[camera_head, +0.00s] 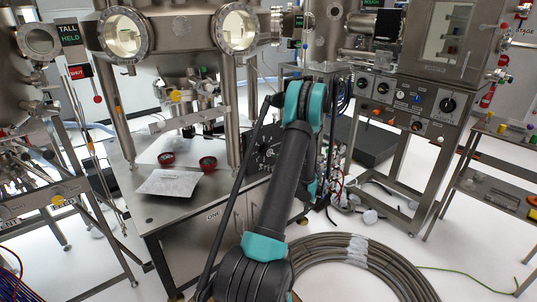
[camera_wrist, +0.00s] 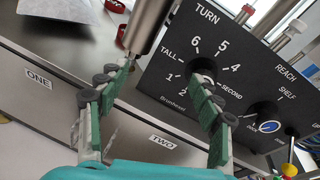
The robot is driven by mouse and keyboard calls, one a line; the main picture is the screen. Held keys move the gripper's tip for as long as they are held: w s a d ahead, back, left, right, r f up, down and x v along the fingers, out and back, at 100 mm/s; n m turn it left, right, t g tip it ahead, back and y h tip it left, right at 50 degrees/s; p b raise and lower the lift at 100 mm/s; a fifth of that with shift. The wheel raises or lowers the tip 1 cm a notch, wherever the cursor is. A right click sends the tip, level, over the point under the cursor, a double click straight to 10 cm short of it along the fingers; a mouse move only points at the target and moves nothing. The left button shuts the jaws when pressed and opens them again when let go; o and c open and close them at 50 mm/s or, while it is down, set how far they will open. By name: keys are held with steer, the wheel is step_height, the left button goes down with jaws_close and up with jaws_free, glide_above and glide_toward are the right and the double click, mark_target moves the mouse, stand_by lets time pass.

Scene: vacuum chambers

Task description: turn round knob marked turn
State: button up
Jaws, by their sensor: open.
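In the wrist view a black panel (camera_wrist: 165,75) carries the white word TURN and a dial of numbers. The round knob (camera_wrist: 203,66) is black, at the middle of this dial, and partly hidden by my right finger. My gripper (camera_wrist: 162,78) is open, with green-padded fingers and nothing between them. Its right finger overlaps the knob in the picture; I cannot tell whether they touch. The left finger is left of the dial, in front of a metal post. In the head view part of the black panel (camera_head: 264,152) shows behind my arm, which hides my gripper.
A metal post (camera_wrist: 148,25) stands close by the left finger. A paper sheet (camera_head: 169,182) and red-rimmed round parts (camera_head: 208,163) lie on the bench. Coiled hose (camera_head: 340,250) lies on the floor.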

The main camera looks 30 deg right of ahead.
mark_target(270, 153)
steer(key=s+d+f+m+t+h, duration=0.2)
steer(key=s+d+f+m, duration=0.25)
steer(key=d, duration=0.45)
steer(key=w, duration=0.5)
steer(key=w+a, duration=0.1)
steer(key=w, duration=0.5)
steer(key=w+r, duration=0.1)
steer(key=w, duration=0.4)
steer(key=shift+w+a, duration=0.2)
steer(key=shift+w, duration=0.2)
steer(key=c, duration=1.2)
steer(key=shift+n, duration=0.35)
steer(key=n, duration=0.3)
steer(key=shift+n, duration=0.3)
steer(key=shift+d+n, duration=0.1)
steer(key=shift+n, duration=2.1)
